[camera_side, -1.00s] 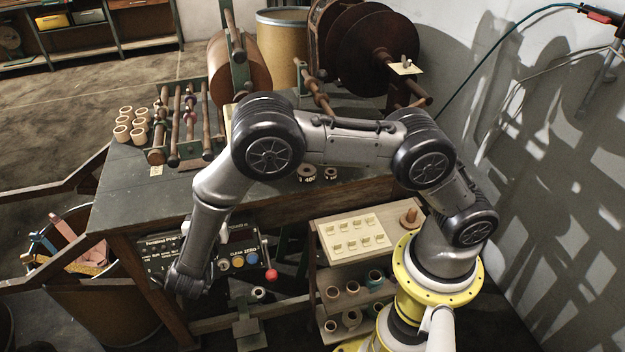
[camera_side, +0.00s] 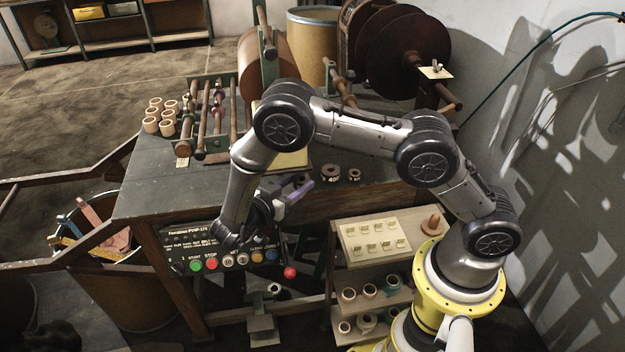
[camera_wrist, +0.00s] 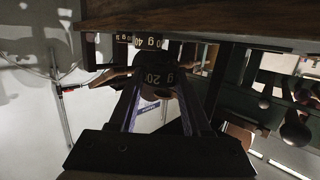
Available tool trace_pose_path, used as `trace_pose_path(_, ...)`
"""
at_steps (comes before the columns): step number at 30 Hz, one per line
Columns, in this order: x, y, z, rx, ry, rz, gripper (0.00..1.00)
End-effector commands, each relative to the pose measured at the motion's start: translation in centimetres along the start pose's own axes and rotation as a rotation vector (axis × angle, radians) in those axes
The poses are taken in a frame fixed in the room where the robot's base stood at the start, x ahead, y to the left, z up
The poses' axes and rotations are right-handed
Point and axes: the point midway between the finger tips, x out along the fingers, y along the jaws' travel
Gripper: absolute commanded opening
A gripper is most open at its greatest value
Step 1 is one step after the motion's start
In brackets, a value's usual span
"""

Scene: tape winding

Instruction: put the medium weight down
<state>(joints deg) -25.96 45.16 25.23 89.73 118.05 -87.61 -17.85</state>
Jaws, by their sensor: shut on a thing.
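My gripper (camera_wrist: 160,100) is shut on a dark round weight (camera_wrist: 158,78), whose pale marking begins with "20"; I take it as the medium weight. The fingers grip it from both sides. In the side view my gripper (camera_side: 292,190) is at the table's front edge, left of two other weights. There the held weight cannot be made out clearly. A larger dark weight marked "40" (camera_side: 330,173) and a smaller one (camera_side: 354,175) stand on the table near its front edge. In the wrist view the larger weight (camera_wrist: 150,42) shows beyond the held one.
The green-topped table (camera_side: 150,190) has bare room at its front left. Rollers (camera_side: 208,120) and several cardboard rings (camera_side: 160,115) stand behind it. A control panel (camera_side: 200,250) hangs below the front edge. A shelf unit (camera_side: 350,270) with a card-covered top stands front right.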

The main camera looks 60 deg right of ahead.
Motion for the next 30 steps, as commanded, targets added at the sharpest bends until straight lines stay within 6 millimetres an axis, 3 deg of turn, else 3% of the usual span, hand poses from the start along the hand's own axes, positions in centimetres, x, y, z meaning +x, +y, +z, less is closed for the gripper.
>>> trace_pose_path(3,2.9,0.0,-0.7,0.001,0.0,0.005,0.0)
trace_pose_path(9,5.7,0.0,-1.2,0.001,0.0,0.001,0.0)
trace_pose_path(14,6.2,0.0,-0.9,-0.001,0.0,-0.001,0.0)
trace_pose_path(22,6.8,0.1,2.4,-0.004,-0.003,-0.001,0.0)
trace_pose_path(30,6.8,0.1,2.4,-0.002,-0.001,0.001,0.0)
